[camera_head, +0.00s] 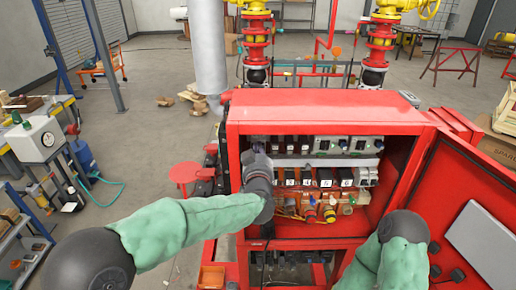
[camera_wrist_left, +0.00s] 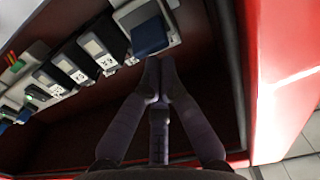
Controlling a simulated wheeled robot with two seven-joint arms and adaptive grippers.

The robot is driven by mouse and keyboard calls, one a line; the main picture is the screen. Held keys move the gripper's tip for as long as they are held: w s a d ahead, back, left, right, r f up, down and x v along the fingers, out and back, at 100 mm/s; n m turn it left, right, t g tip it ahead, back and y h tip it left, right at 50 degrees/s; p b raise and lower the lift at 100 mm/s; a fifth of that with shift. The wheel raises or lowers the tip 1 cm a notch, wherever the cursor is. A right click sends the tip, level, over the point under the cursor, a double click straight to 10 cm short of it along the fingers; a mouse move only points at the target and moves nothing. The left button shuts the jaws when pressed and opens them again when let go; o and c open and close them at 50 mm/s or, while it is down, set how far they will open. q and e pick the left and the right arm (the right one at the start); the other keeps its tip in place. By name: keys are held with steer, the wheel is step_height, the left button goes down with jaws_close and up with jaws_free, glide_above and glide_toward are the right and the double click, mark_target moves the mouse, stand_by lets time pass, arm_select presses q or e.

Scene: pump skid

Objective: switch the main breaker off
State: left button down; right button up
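The open red electrical cabinet (camera_head: 330,98) holds rows of breakers and devices. My left gripper (camera_head: 256,158) reaches into its left part and hides what lies behind it. In the left wrist view my left gripper (camera_wrist_left: 157,68) has its fingertips together, with nothing visible between them. The tips are just below a larger breaker with a dark blue lever (camera_wrist_left: 149,36), at the end of the row; I cannot tell whether they touch it. Which breaker is the main one is not readable. My right forearm is at the lower right; its gripper does not show.
The cabinet's red door (camera_head: 480,200) stands open on the right. A red side wall (camera_wrist_left: 245,70) is close beside my left gripper. Smaller breakers with white labels (camera_wrist_left: 104,62) continue to the left. Pumps with red and yellow pipework (camera_head: 257,40) stand behind the cabinet.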

arm_select(q)
steer(key=shift+f, duration=0.3)
steer(key=shift+s+f+b, duration=0.15)
steer(key=shift+f+b, duration=0.2)
steer(key=shift+b, duration=0.1)
steer(key=shift+f, duration=0.2)
steer(key=shift+a+f+b, duration=0.1)
steer(key=shift+f+b, duration=0.2)
steer(key=shift+b, duration=0.2)
steer(key=shift+r, duration=0.1)
steer(key=s, duration=0.6)
steer(key=shift+s+p, duration=0.35)
stand_by(0.3)
